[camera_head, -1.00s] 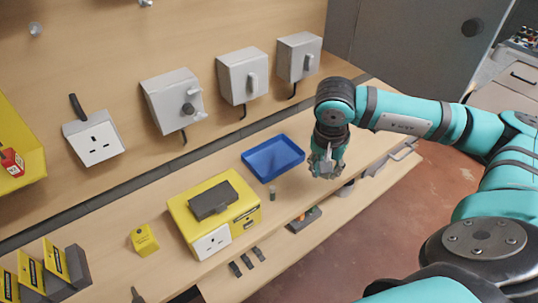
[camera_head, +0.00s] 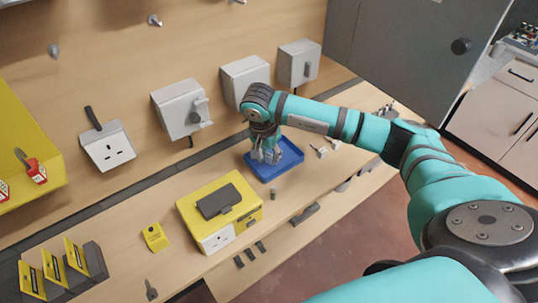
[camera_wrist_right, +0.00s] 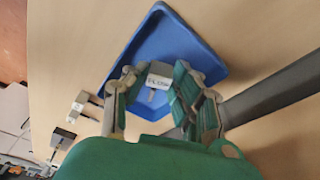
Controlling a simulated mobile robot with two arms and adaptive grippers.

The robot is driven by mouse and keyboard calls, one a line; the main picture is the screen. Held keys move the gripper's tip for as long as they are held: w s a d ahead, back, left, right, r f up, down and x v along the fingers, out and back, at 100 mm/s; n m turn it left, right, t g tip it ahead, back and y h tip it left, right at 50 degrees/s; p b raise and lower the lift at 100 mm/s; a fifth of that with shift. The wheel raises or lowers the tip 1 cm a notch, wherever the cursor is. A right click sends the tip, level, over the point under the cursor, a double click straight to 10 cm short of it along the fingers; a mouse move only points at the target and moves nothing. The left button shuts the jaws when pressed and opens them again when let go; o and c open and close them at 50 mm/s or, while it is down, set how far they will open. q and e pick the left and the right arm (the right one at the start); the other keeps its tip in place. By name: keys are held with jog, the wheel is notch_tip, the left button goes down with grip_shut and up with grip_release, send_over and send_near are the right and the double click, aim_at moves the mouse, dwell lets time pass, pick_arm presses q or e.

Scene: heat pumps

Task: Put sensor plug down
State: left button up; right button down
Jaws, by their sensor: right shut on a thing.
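My right gripper (camera_head: 266,157) points down at the left part of the blue tray (camera_head: 292,168). In the right wrist view, its two fingers (camera_wrist_right: 158,88) are closed around a small grey plug with a pale label (camera_wrist_right: 160,71), which I take as the sensor plug. The plug appears over the tray floor, whose blue rim (camera_wrist_right: 208,53) surrounds it. I cannot tell whether the plug touches the tray. In the head view the plug is largely hidden by the fingers. My left gripper does not show.
Two small grey plugs lie right of the tray (camera_head: 318,152). A yellow box with a socket (camera_head: 242,214) stands left of it, and a small dark cylinder (camera_head: 273,193) stands in front. Grey wall boxes (camera_head: 180,108) hang behind.

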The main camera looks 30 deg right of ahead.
jog(key=shift+f, duration=0.8)
jog(key=c, duration=1.1)
grip_release()
jog(key=r+b, duration=0.1)
jog(key=r, duration=0.3)
jog(key=a+r+b, duration=0.1)
jog(key=r, duration=0.3)
jog(key=s+a+r+b, duration=0.1)
jog(key=r, duration=0.2)
jog(key=shift+r, duration=0.4)
